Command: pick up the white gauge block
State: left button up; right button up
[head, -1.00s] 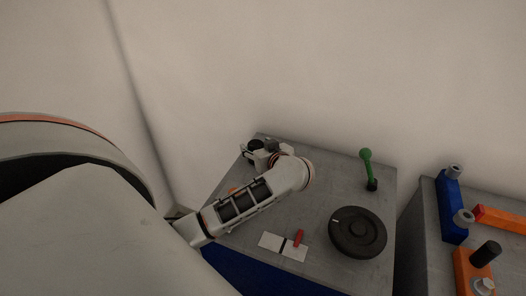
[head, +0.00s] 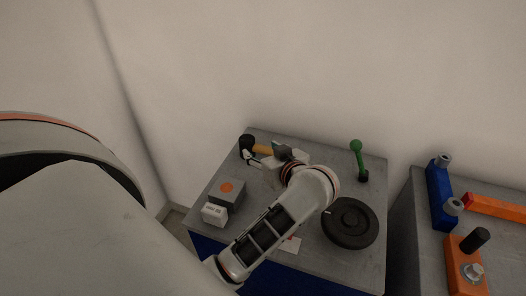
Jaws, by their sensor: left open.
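The white gauge block (head: 215,213) is a small white block with dark marks on its face. It sits at the front left of the grey cart top (head: 313,263), just in front of a grey box with an orange spot (head: 227,193). My left gripper (head: 252,161) is open over the back left of the cart, pointing left. It is behind the block and apart from it. The gripper is small here, and objects near its fingers partly blend with it. My right gripper is not in view.
Behind my gripper are a black cylinder (head: 246,143) and an orange-handled tool (head: 266,149). A green-knobbed lever (head: 358,158) and a black disc (head: 350,222) are on the right. A second cart (head: 424,233) stands right, beyond a gap.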

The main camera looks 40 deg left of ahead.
aim_at(215, 215)
jog(key=k+l, duration=0.1)
jog(key=l, duration=0.25)
jog(key=k+l, duration=0.15)
jog(key=l, duration=0.15)
jog(key=k+l, duration=0.1)
jog(key=l, duration=0.25)
jog(key=k+l, duration=0.1)
jog(key=l, duration=0.25)
